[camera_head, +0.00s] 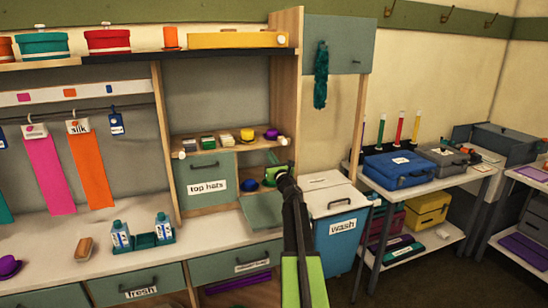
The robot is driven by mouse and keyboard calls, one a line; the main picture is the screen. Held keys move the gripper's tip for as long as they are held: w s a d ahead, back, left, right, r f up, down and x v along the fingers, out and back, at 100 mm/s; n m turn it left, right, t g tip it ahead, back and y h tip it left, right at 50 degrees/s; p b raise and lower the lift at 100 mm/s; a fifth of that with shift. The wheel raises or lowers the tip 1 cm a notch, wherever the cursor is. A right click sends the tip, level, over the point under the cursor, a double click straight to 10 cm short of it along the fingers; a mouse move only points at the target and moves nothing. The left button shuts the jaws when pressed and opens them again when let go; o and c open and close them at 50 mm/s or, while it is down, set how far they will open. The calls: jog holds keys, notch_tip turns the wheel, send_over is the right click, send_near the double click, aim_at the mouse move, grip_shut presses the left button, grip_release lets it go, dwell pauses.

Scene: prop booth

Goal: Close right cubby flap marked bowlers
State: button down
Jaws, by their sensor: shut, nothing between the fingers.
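The left cubby's flap (207,182), marked top hats, is upright and closed. My gripper (282,172) is shut and empty, at the right side of the cubby opening in the picture, above the lowered flap. My dark arm covers the flap's right edge and part of the wooden side post. Whether the gripper touches anything cannot be told.
A blue and white wash bin (336,226) stands right of my arm. A grey-green panel (338,44) with a hanging teal cloth (321,75) is higher up at the right.

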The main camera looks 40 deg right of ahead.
dwell(0.7)
jog(key=s+a+f+b, duration=0.3)
jog(key=s+f+b, duration=0.4)
jog(key=f+b, duration=0.3)
jog(key=shift+f+b, duration=0.4)
jog(key=shift+b, duration=0.05)
